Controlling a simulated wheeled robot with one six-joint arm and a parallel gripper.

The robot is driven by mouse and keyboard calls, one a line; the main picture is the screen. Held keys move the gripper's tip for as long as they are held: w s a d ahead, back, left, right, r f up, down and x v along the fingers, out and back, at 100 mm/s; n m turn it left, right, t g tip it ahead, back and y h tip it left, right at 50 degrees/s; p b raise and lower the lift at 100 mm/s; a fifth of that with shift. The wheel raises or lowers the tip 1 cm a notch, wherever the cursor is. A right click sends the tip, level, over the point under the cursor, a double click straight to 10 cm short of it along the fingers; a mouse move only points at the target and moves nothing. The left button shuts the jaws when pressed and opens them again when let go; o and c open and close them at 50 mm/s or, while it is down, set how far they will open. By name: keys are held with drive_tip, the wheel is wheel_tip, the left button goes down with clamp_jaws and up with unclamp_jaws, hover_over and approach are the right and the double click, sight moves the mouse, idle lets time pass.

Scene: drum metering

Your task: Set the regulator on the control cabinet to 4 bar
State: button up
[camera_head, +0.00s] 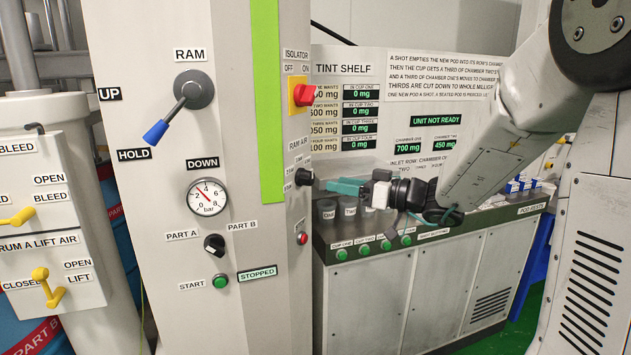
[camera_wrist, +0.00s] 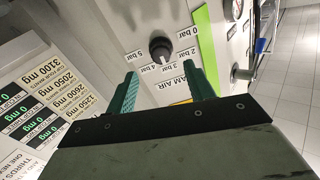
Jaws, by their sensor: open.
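The control cabinet (camera_head: 235,130) stands in the middle of the head view. Its regulator, a small black knob (camera_head: 303,177), is on the right side face. In the wrist view the dark round knob (camera_wrist: 160,46) sits among labels from 0 bar to 5 bar. A pale pointer mark seems to lie near the 3 and 4 bar labels; I cannot tell exactly which. My gripper (camera_wrist: 163,82) is open and empty, its teal fingers reaching towards the knob but apart from it. In the head view my gripper (camera_head: 335,186) is just right of the knob.
A pressure gauge (camera_head: 207,197) on the cabinet front has its red needle between 2 and 4. A red and yellow isolator switch (camera_head: 302,94) is above the regulator, and a red button (camera_head: 302,238) below. The tint shelf bench (camera_head: 370,290) stands behind my gripper.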

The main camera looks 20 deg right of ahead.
sight(312, 180)
drive_tip(key=x, duration=0.7)
drive_tip(key=shift+w+a, duration=0.1)
drive_tip(key=shift+a, duration=0.05)
drive_tip(key=c, duration=1)
